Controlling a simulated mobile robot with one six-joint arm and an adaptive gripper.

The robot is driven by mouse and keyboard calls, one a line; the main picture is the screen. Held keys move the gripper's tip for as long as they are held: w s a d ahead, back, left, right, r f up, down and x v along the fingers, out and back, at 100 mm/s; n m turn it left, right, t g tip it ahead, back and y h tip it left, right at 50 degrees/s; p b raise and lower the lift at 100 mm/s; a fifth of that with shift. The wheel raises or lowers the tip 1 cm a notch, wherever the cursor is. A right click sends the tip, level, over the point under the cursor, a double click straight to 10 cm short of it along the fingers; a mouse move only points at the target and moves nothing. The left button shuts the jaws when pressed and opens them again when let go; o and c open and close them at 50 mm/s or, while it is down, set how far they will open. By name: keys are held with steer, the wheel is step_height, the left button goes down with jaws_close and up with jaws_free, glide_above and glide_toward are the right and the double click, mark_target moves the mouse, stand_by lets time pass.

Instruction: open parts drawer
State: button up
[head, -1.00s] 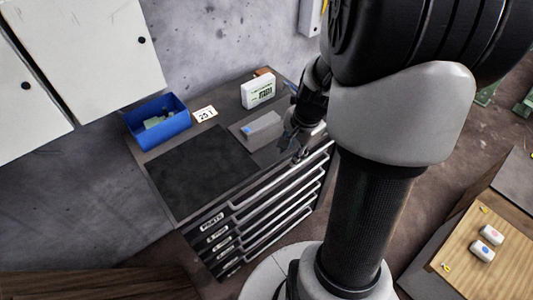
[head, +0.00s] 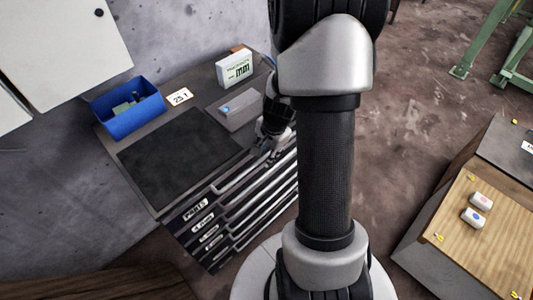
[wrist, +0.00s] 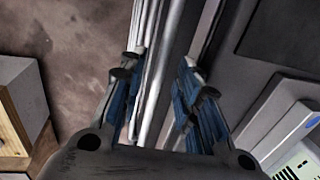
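The parts drawer (head: 195,209) is the top drawer of a dark cabinet, with a white "PARTS" label at its left end and a long pale bar handle (head: 236,181). It looks shut. My gripper (head: 266,148) is low over the cabinet's front top edge, by the right part of the handles. In the wrist view my gripper (wrist: 160,85) is open, its two blue-padded fingers apart. Pale handle bars (wrist: 155,75) run between and beyond the fingers. I cannot tell whether a finger touches the top handle.
On the cabinet top are a dark mat (head: 175,155), a blue bin (head: 128,108), a "25" card (head: 180,97), a grey box (head: 240,108) and a white box (head: 234,68). A wooden-topped bench (head: 485,240) stands at the right. Floor between is clear.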

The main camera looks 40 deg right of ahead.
steer(key=shift+c, duration=0.6)
jaws_close()
